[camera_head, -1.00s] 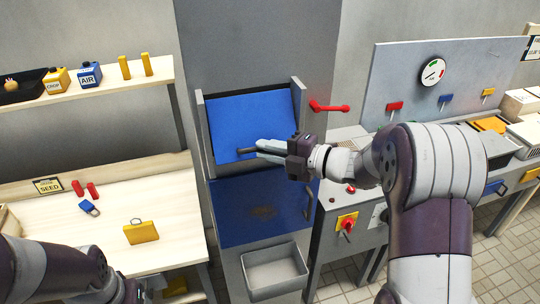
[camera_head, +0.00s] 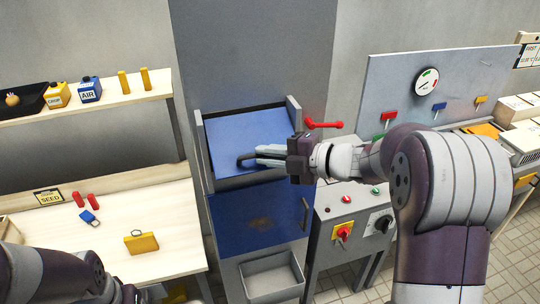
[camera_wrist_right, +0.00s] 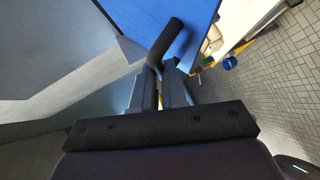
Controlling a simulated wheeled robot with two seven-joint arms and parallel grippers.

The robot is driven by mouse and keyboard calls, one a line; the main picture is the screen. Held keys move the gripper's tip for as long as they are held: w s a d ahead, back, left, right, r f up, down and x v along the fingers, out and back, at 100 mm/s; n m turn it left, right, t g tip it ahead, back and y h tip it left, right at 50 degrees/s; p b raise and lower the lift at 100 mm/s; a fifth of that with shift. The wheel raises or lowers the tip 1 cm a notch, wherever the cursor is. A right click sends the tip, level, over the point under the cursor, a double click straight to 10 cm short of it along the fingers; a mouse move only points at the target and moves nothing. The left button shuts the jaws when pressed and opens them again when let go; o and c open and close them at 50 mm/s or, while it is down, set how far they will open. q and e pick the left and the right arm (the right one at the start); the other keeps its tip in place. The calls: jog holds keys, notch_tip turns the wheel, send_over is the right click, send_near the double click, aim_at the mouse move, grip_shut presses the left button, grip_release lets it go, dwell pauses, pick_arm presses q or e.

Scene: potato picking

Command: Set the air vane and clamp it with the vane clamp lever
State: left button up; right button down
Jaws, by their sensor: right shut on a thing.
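The air vane (camera_head: 245,138) is a tilted blue plate between two grey side cheeks of the grey machine. A dark bar handle (camera_head: 243,161) sticks out from its lower part; its bent end also shows in the right wrist view (camera_wrist_right: 168,38). My right gripper (camera_head: 255,158) is shut on this handle, in front of the plate. The vane clamp lever (camera_head: 323,124) is red and sits on the right cheek, pointing right, with no gripper on it. My left arm is at the lower left; its gripper (camera_head: 130,294) is mostly cut off by the picture edge.
Below the vane are a darker blue panel (camera_head: 258,219) with a handle and a grey bin (camera_head: 271,281). A control box with a red-and-yellow switch (camera_head: 343,232) stands right of it. The left bench (camera_head: 90,241) holds a blue padlock and a yellow block.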

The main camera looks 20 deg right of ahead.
jog(key=shift+w+r, duration=0.2)
jog(key=shift+r, duration=0.55)
jog(key=c, duration=1.2)
grip_release()
jog(key=shift+w, duration=0.1)
jog(key=shift+o, duration=0.2)
jog(key=shift+f, duration=0.2)
jog(key=shift+f, duration=0.1)
jog(key=b+v, duration=0.5)
jog(key=v, duration=0.7)
jog(key=shift+s+d, duration=0.2)
jog(key=shift+s, duration=0.05)
